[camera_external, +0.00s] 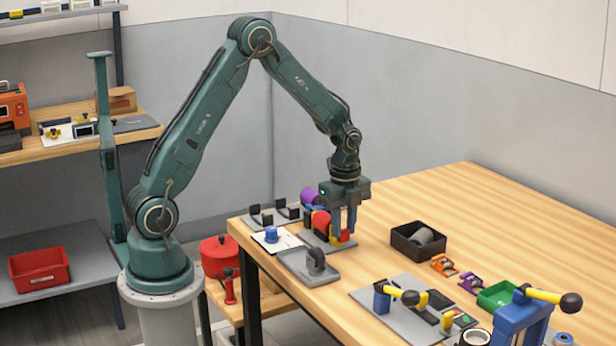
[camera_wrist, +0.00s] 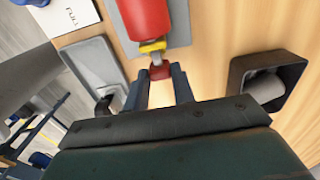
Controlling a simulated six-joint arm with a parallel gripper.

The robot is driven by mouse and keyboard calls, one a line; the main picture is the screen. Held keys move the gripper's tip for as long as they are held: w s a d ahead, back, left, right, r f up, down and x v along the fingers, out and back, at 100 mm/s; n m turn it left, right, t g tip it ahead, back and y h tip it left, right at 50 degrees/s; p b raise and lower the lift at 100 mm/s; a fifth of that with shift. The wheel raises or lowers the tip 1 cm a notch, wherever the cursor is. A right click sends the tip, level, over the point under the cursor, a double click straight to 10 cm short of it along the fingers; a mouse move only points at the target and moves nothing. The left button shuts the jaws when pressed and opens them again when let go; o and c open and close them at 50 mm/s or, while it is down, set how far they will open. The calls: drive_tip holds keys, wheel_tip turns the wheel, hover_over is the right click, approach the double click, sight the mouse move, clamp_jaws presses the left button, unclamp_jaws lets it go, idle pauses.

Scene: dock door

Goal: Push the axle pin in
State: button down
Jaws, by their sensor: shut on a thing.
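The axle pin shows in the wrist view as a red head (camera_wrist: 160,72) with a short grey shaft. The shaft meets a yellow part (camera_wrist: 153,47) at the end of a red roller (camera_wrist: 145,18). How deep the shaft sits inside is hidden. My gripper (camera_wrist: 156,78) is shut on the pin's red head, just in front of the yellow part. In the external view my gripper (camera_external: 345,231) points down at the roller assembly, and the red roller (camera_external: 320,222) stands on a grey plate (camera_external: 314,238), partly hidden by my fingers.
A grey tray (camera_external: 300,270) with a dark piece lies in front. A black bin (camera_external: 398,240) holding a grey roll stands to the right. A white card (camera_external: 270,243) with a blue piece lies left. Bare wood (camera_external: 440,200) lies behind the bin.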

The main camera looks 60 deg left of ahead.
drive_tip(key=shift+a, duration=0.25)
drive_tip(key=c, duration=1.2)
unclamp_jaws()
drive_tip(key=shift+o, duration=0.2)
drive_tip(key=shift+r, duration=0.15)
wheel_tip(320, 180, up, 14)
drive_tip(key=shift+f, duration=0.2)
